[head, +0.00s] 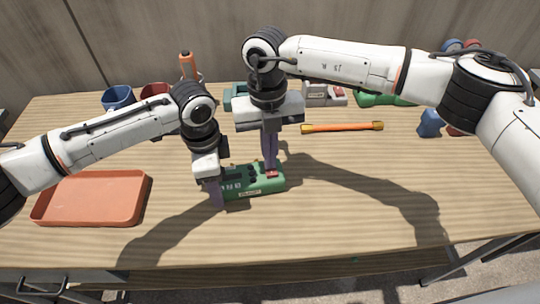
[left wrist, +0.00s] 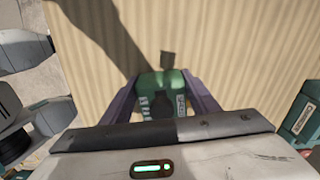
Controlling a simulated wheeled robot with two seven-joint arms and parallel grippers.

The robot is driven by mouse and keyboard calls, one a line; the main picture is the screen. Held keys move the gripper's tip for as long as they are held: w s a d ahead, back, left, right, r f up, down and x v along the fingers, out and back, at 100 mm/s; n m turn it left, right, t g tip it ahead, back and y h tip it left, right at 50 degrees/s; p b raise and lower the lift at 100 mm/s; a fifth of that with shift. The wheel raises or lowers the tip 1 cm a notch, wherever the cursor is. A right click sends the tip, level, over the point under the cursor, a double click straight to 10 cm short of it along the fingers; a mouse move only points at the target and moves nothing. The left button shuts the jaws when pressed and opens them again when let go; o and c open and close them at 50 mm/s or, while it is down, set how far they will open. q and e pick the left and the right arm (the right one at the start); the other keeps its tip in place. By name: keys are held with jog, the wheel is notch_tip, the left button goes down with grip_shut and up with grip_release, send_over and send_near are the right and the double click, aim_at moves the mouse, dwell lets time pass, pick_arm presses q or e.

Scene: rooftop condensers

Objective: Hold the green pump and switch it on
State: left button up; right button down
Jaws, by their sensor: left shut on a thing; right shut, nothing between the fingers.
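The green pump (head: 260,184) lies on the wooden table near the middle, with dark knobs and a red switch (head: 271,173) on its top. My left gripper (head: 215,192) is shut on the left end of the pump. In the left wrist view the pump (left wrist: 165,88) sits between the two purple fingers of my left gripper (left wrist: 163,100). My right gripper (head: 270,168) is shut and empty, pointing down, its fingertips at the red switch. Whether they touch it or hover just above, I cannot tell. The fingers hide part of the pump's top.
An orange tray (head: 92,222) lies at the left. A blue mug (head: 117,97), a red mug (head: 155,90) and an orange-handled tool (head: 188,64) stand at the back. An orange bar (head: 342,127) and a blue thing (head: 430,122) lie to the right. The front right table is clear.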

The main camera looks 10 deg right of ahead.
notch_tip(320, 180, up, 14)
jog(key=w, duration=0.1)
jog(key=shift+w+f, duration=0.25)
jog(key=shift+w, duration=0.05)
jog(key=shift+s+r, duration=0.1)
jog(key=shift+s, duration=0.7)
jog(key=f, duration=0.4)
jog(key=s+f, duration=0.1)
jog(key=f, duration=0.9)
jog(key=shift+s+d, duration=0.1)
jog(key=shift+s, duration=0.25)
